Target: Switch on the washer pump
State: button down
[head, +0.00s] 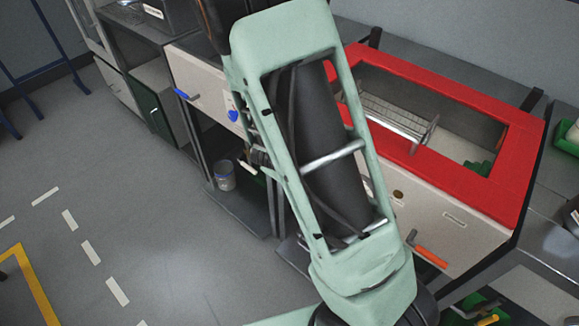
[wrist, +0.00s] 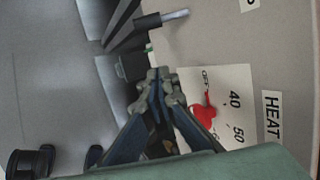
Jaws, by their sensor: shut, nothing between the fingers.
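My gripper (wrist: 157,76) is shut and empty in the wrist view, with its fingertips just left of a dial panel in the picture. A red knob (wrist: 203,115) sits on a white dial plate (wrist: 232,85) marked OFF, 40 and 50, beside a HEAT label (wrist: 271,116). The knob appears apart from the fingertips. A cut-off label (wrist: 250,4) shows at the top right; I cannot read it fully. In the head view the red-topped washer (head: 522,168) stands right of my arm, its pale front (head: 460,218) partly hidden. I cannot identify the pump switch.
An orange-gripped lever (head: 430,256) sticks out of the washer front. A cabinet front with a blue handle (head: 186,95) and blue knob (head: 233,115) stands left. The floor (head: 150,190) there is clear.

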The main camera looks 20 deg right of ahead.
jog(key=w+a+f+p, duration=0.1)
jog(key=w+f, duration=0.2)
jog(key=w, duration=0.2)
dwell(0.4)
